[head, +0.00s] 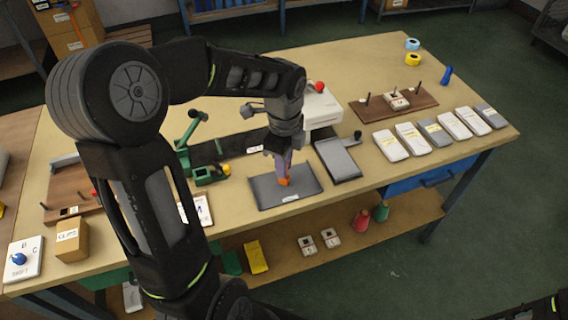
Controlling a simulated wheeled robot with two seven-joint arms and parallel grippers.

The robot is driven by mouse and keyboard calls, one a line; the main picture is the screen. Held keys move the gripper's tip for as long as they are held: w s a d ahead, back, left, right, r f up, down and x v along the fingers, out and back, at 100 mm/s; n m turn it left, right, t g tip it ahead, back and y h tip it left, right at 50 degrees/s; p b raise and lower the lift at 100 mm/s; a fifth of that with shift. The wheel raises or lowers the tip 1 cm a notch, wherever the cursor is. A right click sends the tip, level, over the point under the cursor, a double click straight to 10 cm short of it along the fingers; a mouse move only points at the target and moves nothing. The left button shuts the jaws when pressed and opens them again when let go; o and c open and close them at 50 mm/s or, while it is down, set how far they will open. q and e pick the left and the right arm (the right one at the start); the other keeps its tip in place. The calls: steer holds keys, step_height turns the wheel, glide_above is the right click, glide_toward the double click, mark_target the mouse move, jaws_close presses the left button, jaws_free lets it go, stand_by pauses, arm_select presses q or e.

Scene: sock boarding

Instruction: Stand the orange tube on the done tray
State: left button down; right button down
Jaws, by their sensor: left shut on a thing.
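My left gripper (282,150) points down over a dark flat tray (264,193) near the table's front edge. It is shut on an upright piece, greyish purple above with an orange lower end, the orange tube (285,181). The lower end is at or just above the tray surface; I cannot tell if it touches. The gripper hides the upper part. The tray has a small white label too small to read. My right gripper is not in view.
A white machine with a red knob (319,87) stands behind. A green device (205,173) is at left. Several flat grey and white packets (436,132) line the right side, with a brown peg board (385,108) behind them.

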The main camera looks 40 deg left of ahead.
arm_select(q)
steer(key=shift+f, duration=0.2)
steer(key=shift+f, duration=0.15)
steer(key=c, duration=1.4)
jaws_free()
steer(key=shift+o, duration=0.2)
step_height(320, 180, up, 13)
steer(key=shift+f, duration=0.2)
